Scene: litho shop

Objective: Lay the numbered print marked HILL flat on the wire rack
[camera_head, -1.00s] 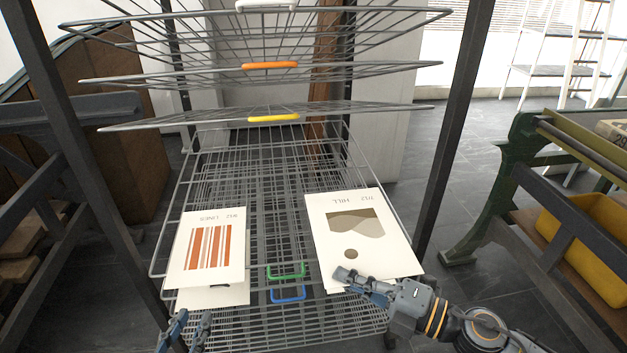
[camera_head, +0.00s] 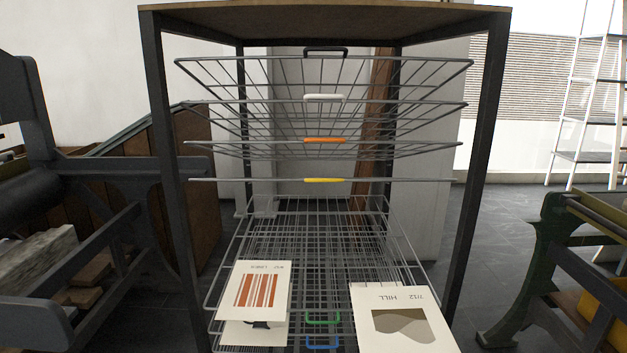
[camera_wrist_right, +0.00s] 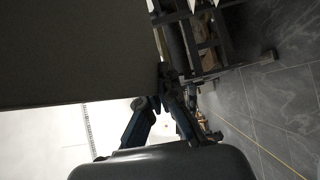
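The HILL print (camera_head: 400,318), a cream sheet with a brown hill picture, shows at the bottom right of the head view, its near part cut off by the frame. It overlaps the right side of the lower wire rack (camera_head: 229,248); whether it touches the wires cannot be told. In the right wrist view my right gripper (camera_wrist_right: 164,76) has its fingers closed together at the corner of a large dark sheet, seemingly the shaded HILL print (camera_wrist_right: 75,55). My left gripper is out of view.
The LINES print (camera_head: 257,291) lies at the rack's left front, over another sheet. Green (camera_head: 323,316) and blue (camera_head: 322,341) handles mark the lower racks. Racks with yellow (camera_head: 324,180), orange (camera_head: 325,140) and white (camera_head: 323,97) handles are raised above. Dark posts (camera_head: 479,160) flank them.

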